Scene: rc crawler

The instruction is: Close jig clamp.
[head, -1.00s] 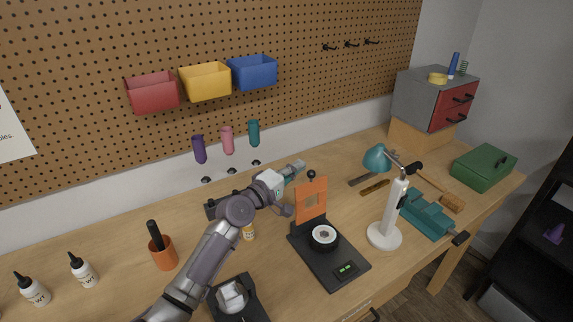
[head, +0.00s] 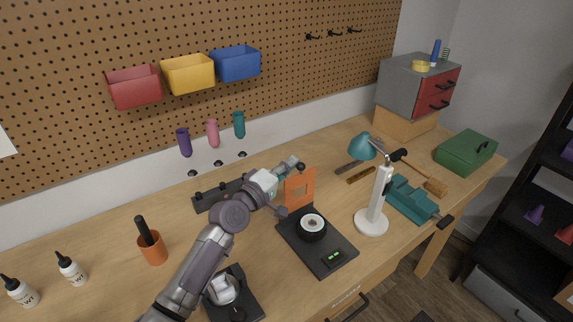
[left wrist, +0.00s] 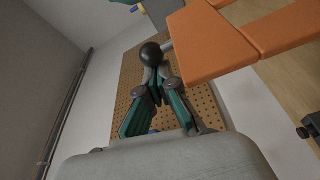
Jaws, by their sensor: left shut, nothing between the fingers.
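The jig has a black base (head: 340,262) with an upright orange clamp plate (head: 300,190) hinged at its back. A black ball knob (head: 301,165) tops the plate. A black wheel with a white hub (head: 312,226) sits on the base. My left gripper (head: 289,164) is at the plate's upper left edge, beside the knob. In the left wrist view the fingers (left wrist: 155,92) are shut and empty, with the knob (left wrist: 150,54) at their tips. I cannot tell whether they touch it. The orange plate (left wrist: 200,45) is right of the fingers there. My right gripper is out of view.
A white lamp (head: 375,205) with a teal shade stands right of the jig, before a teal vise (head: 410,200). A black fixture with a white part (head: 225,290) lies near the front edge. An orange cup (head: 152,250) stands left of my arm.

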